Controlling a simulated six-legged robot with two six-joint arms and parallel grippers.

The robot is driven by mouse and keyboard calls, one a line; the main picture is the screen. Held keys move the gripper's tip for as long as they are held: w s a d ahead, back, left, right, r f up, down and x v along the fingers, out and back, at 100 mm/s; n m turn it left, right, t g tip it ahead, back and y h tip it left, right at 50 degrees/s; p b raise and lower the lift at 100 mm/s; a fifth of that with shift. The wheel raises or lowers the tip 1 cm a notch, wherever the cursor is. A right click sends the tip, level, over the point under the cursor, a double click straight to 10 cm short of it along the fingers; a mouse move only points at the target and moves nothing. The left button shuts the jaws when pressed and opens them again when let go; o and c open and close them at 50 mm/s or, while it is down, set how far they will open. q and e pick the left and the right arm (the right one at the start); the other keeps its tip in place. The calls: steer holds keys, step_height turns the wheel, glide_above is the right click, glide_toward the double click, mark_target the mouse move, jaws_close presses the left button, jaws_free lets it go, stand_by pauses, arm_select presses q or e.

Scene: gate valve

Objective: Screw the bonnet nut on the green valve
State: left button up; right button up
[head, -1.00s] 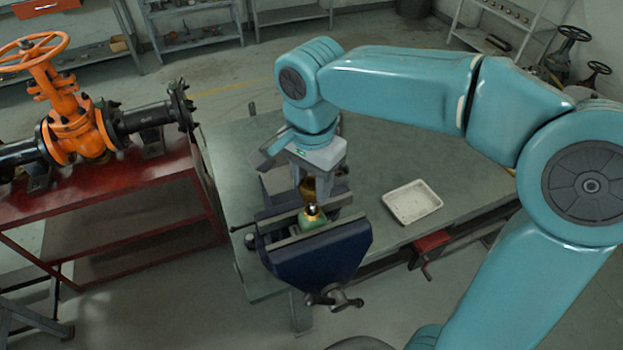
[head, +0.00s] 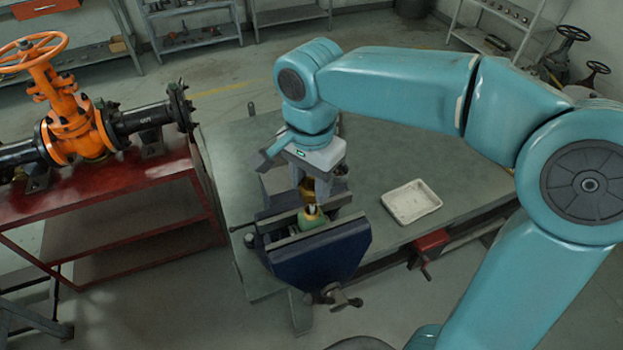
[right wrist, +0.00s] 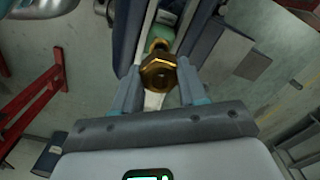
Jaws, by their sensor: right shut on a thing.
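The small green valve body (head: 312,219) is clamped in the blue bench vise (head: 318,258), with a brass-coloured part on its top. My right gripper (head: 316,192) points down just behind and above it. The right gripper is shut on the brass bonnet nut (right wrist: 158,73), whose hex end shows between the two fingers in the right wrist view. The green valve (right wrist: 161,32) lies beyond the nut there. The nut looks apart from the valve top, but the exact gap is hard to judge. My left gripper is not in view.
The vise sits at the front of the green-grey workbench (head: 240,165). A white tray (head: 411,202) lies right of it. A red stand (head: 110,195) with a large orange valve (head: 75,125) is at the left. The bench between tray and back edge is clear.

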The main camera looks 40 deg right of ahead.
mark_target(311, 202)
steer(key=shift+s, duration=0.1)
stand_by(0.4)
steer(key=shift+f, duration=0.25)
steer(key=shift+f+b, duration=2.2)
steer(key=shift+f, duration=0.35)
stand_by(2.8)
steer(key=o, duration=1.2)
steer(key=shift+r, duration=0.1)
step_height(311, 202, up, 7)
steer(key=p, duration=0.6)
